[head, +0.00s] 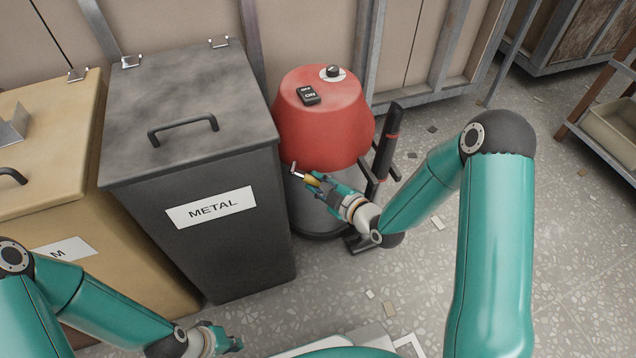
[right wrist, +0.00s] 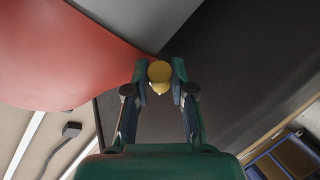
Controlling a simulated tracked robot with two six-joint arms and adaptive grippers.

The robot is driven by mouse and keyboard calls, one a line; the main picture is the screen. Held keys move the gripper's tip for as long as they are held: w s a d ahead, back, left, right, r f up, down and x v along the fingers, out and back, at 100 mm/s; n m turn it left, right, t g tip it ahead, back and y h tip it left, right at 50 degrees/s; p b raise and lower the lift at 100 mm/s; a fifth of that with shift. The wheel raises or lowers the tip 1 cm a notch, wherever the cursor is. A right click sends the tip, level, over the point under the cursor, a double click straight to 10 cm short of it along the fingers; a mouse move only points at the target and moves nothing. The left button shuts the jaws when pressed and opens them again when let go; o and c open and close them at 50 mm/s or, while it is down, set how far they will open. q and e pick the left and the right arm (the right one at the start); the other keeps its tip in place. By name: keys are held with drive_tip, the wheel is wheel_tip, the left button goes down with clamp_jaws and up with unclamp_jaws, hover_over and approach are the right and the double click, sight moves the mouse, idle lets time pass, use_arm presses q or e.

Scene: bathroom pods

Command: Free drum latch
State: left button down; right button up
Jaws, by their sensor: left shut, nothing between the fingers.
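A red drum-shaped machine (head: 322,120) with an ON switch (head: 308,95) and a dark knob (head: 333,72) stands right of the metal bin. Its red body also fills the upper left of the right wrist view (right wrist: 70,50). A small yellow handle (head: 313,181) with a bent silver end (head: 297,171) is at the red body's lower edge. I cannot tell whether it is joined to the machine. My right gripper (head: 322,184) is closed around the yellow handle, whose round end shows between the fingers (right wrist: 160,72). My left gripper (head: 235,342) is shut and empty, low in front of the bin.
The dark METAL bin (head: 245,245) stands close left of the machine, with a tan bin (head: 50,150) beyond it. A black upright tube (head: 385,150) stands at the machine's right. A shelf rack (head: 610,105) is far right. The speckled floor between is mostly open, with small scraps.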

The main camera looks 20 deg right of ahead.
clamp_jaws()
drive_tip(key=shift+r+n+g, duration=0.3)
drive_tip(key=shift+r, duration=0.05)
drive_tip(key=shift+s+r+g+h, duration=0.1)
drive_tip(key=shift+r+g+h, duration=0.05)
drive_tip(key=shift+g+h, duration=0.2)
drive_tip(key=o, duration=0.5)
unclamp_jaws()
drive_tip(key=shift+o, duration=0.2)
drive_tip(key=shift+d, duration=0.1)
